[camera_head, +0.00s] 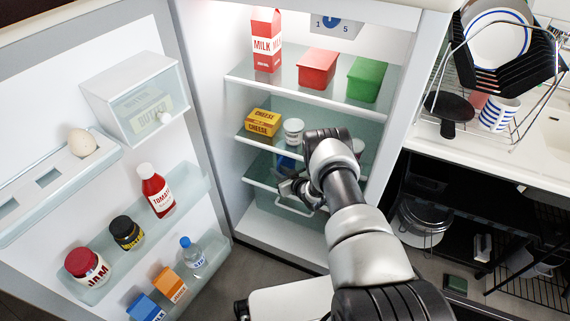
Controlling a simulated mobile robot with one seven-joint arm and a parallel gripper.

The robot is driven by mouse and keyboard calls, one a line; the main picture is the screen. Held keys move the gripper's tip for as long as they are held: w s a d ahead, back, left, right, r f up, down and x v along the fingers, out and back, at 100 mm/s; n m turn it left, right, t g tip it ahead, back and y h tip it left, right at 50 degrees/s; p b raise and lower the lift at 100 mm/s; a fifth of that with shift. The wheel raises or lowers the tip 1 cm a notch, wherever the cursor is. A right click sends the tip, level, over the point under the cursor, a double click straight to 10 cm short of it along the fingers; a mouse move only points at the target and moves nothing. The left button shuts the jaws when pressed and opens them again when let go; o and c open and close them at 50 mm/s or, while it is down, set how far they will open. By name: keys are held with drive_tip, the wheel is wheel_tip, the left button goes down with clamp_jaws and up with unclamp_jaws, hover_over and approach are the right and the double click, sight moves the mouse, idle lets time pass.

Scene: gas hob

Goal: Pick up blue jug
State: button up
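A blue item (286,163) shows on the lower part of the open fridge, beneath the middle shelf. It is partly hidden by my arm and gripper, and I cannot tell for sure that it is the jug. My gripper (293,188) reaches into the fridge just below and in front of this blue item. Its fingers are small and dark here, and I cannot tell whether they are open, shut or touching anything.
The middle shelf edge (258,143) runs just above my gripper, with a yellow cheese box (263,122) and a white jar (293,131) on it. The open fridge door (115,45) stands left, holding bottles and jars. A dish rack (510,128) stands right.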

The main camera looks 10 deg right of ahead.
drive_tip(key=shift+w+a+f, duration=0.1)
drive_tip(key=shift+w, duration=0.2)
clamp_jaws()
idle(1.1)
